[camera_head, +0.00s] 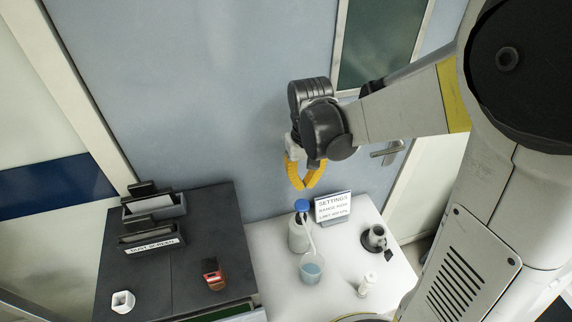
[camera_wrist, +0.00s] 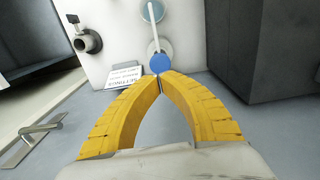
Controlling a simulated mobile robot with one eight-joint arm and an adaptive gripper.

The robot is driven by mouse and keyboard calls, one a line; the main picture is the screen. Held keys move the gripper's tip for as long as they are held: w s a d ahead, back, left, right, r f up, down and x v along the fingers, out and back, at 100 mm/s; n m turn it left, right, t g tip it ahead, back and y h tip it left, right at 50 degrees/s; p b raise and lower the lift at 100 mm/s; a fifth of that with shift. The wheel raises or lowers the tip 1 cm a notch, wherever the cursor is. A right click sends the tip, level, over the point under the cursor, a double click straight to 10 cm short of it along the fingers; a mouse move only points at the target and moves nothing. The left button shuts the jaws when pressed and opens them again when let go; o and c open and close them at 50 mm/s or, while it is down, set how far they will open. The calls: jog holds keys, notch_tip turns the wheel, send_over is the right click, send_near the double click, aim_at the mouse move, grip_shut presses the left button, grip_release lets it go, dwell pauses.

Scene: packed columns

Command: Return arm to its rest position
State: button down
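My gripper (camera_head: 306,186) has yellow fingers that point down. It hangs in front of the blue-grey wall, above the white table (camera_head: 268,265) and apart from the things on it. In the wrist view my gripper (camera_wrist: 160,76) shows its fingertips meeting, with nothing visible between them. My arm reaches out from the right, its wrist well away from my body. A bottle (camera_head: 298,238) with a blue cap stands upright below the gripper. Its blue cap (camera_wrist: 160,64) appears just beyond the fingertips in the wrist view.
A beaker of blue liquid (camera_head: 311,270), a settings sign (camera_head: 332,208), a dark-and-grey cup (camera_head: 375,238) and a small white vial (camera_head: 367,285) stand on the table.

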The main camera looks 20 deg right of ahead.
jog(key=shift+s+r+t+b, duration=0.1)
jog(key=shift+s+t+b, duration=0.35)
jog(key=shift+b, duration=0.55)
jog(key=s+f+t+b, duration=0.1)
jog(key=s+t+b, duration=0.5)
jog(key=s+b, duration=0.3)
jog(key=shift+f+b, duration=0.25)
jog(key=shift+b, duration=0.6)
